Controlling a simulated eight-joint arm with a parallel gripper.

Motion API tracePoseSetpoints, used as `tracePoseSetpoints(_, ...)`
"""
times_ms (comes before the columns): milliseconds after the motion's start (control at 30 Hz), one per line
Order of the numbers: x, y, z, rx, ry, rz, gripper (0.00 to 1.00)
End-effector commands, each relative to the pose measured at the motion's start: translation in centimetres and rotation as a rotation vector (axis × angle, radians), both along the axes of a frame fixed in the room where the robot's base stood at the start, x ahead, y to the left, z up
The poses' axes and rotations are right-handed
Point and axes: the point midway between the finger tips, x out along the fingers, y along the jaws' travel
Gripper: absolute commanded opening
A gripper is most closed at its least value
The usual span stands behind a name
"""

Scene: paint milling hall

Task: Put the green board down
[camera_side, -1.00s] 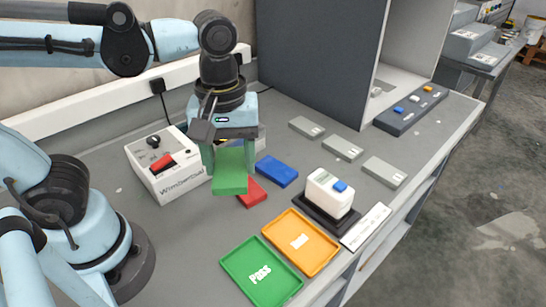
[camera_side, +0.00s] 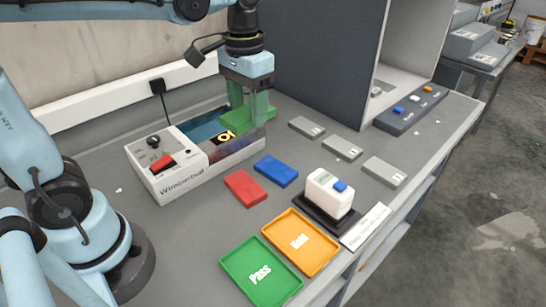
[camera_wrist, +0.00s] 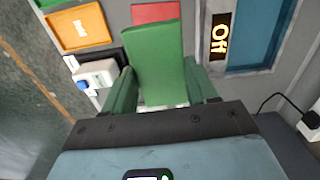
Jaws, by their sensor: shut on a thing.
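My gripper (camera_side: 249,106) is shut on the green board (camera_side: 251,120), which it holds over the far right end of the white Wimberdial machine. In the wrist view the green board (camera_wrist: 156,52) sticks out between the two greenish fingers of my gripper (camera_wrist: 163,92). I cannot tell whether the board touches the machine's rim. The white machine (camera_side: 167,163) has a dial, a red switch and a blue-floored open trough (camera_side: 208,132); its display (camera_wrist: 221,37) reads "Off".
A red board (camera_side: 245,188) and a blue board (camera_side: 276,171) lie on the bench. A green "Pass" tray (camera_side: 261,272) and an orange tray (camera_side: 300,242) stand in front, beside a white device (camera_side: 329,194). Several grey blocks (camera_side: 342,149) lie to the right. A dark panel (camera_side: 315,60) stands behind.

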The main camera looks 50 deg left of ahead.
Motion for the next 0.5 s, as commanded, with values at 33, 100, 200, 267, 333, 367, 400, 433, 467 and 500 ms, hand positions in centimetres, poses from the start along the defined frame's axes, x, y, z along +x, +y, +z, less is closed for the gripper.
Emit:
tracePoseSetpoints(33, -0.1, -0.6, -0.1, 0.000, 0.000, 0.021, 0.22)
tracePoseSetpoints(100, -0.2, -1.7, -0.3, 0.000, 0.000, 0.072, 0.22)
tracePoseSetpoints(200, -0.5, -3.7, -0.6, -0.001, 0.000, 0.172, 0.22)
tracePoseSetpoints(267, -0.8, -4.9, -0.9, -0.001, -0.001, 0.240, 0.22)
tracePoseSetpoints(333, -1.1, -6.4, -1.2, -0.001, -0.001, 0.318, 0.22)
tracePoseSetpoints(367, -1.3, -7.0, -1.3, -0.001, -0.001, 0.353, 0.22)
tracePoseSetpoints(400, -1.6, -7.8, -1.4, -0.001, -0.001, 0.398, 0.22)
tracePoseSetpoints(433, -1.8, -8.4, -1.5, -0.001, -0.001, 0.432, 0.22)
tracePoseSetpoints(467, -2.0, -9.0, -1.6, -0.001, -0.001, 0.467, 0.22)
tracePoseSetpoints(500, -2.3, -9.8, -1.8, -0.001, -0.001, 0.512, 0.22)
